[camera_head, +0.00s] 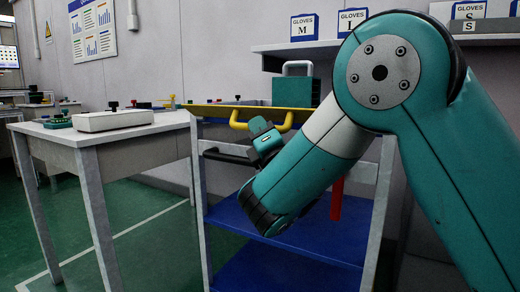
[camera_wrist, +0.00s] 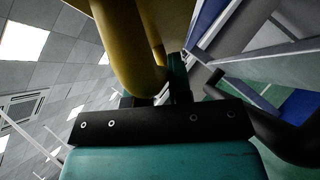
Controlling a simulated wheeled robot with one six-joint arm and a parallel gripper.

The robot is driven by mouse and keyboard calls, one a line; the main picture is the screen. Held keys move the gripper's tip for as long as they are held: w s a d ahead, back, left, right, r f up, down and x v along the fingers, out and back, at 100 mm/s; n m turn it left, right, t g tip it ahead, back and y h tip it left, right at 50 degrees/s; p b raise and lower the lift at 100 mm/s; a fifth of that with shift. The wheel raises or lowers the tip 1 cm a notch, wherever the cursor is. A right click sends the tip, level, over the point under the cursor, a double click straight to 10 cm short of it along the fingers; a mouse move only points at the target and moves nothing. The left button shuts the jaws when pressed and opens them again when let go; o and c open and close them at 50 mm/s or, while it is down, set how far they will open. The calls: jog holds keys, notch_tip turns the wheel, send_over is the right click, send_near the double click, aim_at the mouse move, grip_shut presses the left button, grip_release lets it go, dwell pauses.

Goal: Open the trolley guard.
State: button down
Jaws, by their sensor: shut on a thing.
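The trolley guard (camera_head: 222,112) is a yellow panel along the top front of the grey trolley (camera_head: 199,215). A rounded yellow handle (camera_head: 237,122) sticks out from it. My gripper (camera_head: 268,130) is at this handle, its fingertips partly hidden by my own arm. In the wrist view the thick yellow handle (camera_wrist: 125,45) runs down to the jaws, and my gripper (camera_wrist: 155,98) is shut on it. Part of the yellow panel shows behind, at the top. The guard's far right end is hidden behind my arm.
A black trolley handle (camera_head: 228,157) sits just below the guard; it shows close at right in the wrist view (camera_wrist: 285,140). Blue shelves (camera_head: 325,238) lie below. A teal box (camera_head: 296,90) stands behind the guard. A white-topped table (camera_head: 150,130) stands left.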

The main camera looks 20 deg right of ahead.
jog(key=shift+f+n+y+b, duration=0.35)
jog(key=shift+n+y+b, duration=0.35)
jog(key=shift+n+b, duration=0.2)
jog(key=c, duration=1.1)
grip_release()
jog(key=shift+o, duration=0.2)
jog(key=b+v, duration=1.6)
jog(key=v, duration=0.1)
jog(key=shift+f, duration=0.3)
